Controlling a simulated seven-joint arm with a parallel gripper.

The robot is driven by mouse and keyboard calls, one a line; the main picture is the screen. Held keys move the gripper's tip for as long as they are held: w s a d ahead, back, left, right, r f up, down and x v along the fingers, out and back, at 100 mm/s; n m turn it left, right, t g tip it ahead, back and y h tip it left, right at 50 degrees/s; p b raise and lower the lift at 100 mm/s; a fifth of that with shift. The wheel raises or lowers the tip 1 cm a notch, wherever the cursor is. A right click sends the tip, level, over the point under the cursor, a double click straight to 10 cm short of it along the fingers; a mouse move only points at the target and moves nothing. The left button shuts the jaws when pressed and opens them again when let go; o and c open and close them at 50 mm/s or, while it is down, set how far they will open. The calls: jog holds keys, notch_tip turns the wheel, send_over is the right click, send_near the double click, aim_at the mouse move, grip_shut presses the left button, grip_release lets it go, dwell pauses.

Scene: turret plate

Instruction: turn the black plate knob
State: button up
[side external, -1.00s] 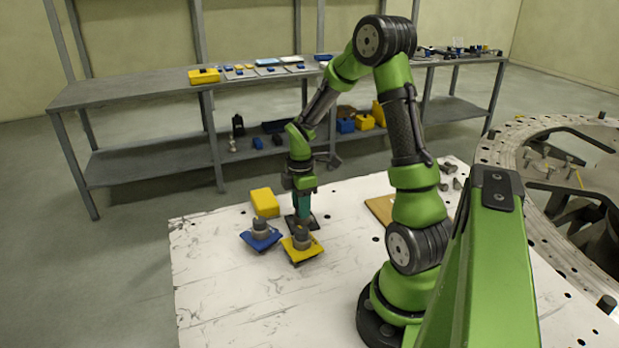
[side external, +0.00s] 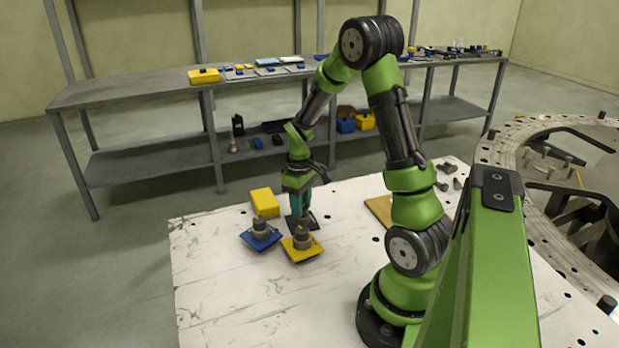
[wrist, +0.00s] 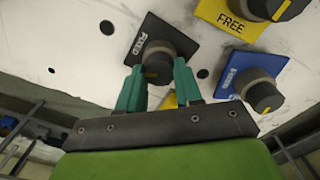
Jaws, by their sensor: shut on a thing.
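The black plate (wrist: 145,36), marked FIXED, lies on the white table, and its dark knob (wrist: 158,66) stands on it with a yellow mark on top. In the side view the black plate (side external: 313,222) shows behind the yellow plate, with its knob mostly hidden by my gripper. My gripper (wrist: 158,75) points down over the black plate, its teal fingers on either side of the knob and shut on it. In the side view my gripper (side external: 300,220) also comes down onto that plate.
A yellow plate (wrist: 212,13) marked FREE and a blue plate (wrist: 272,62), each with a knob, stand close by. They also show in the side view as yellow (side external: 303,254) and blue (side external: 258,240). A yellow block (side external: 264,202) lies behind. The front table area is clear.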

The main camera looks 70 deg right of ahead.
jog(key=m, duration=0.5)
jog(key=shift+m, duration=0.3)
dwell(0.4)
jog(key=o, duration=1.1)
jog(key=shift+c, duration=0.2)
notch_tip(320, 180, up, 17)
jog(key=shift+w, duration=0.1)
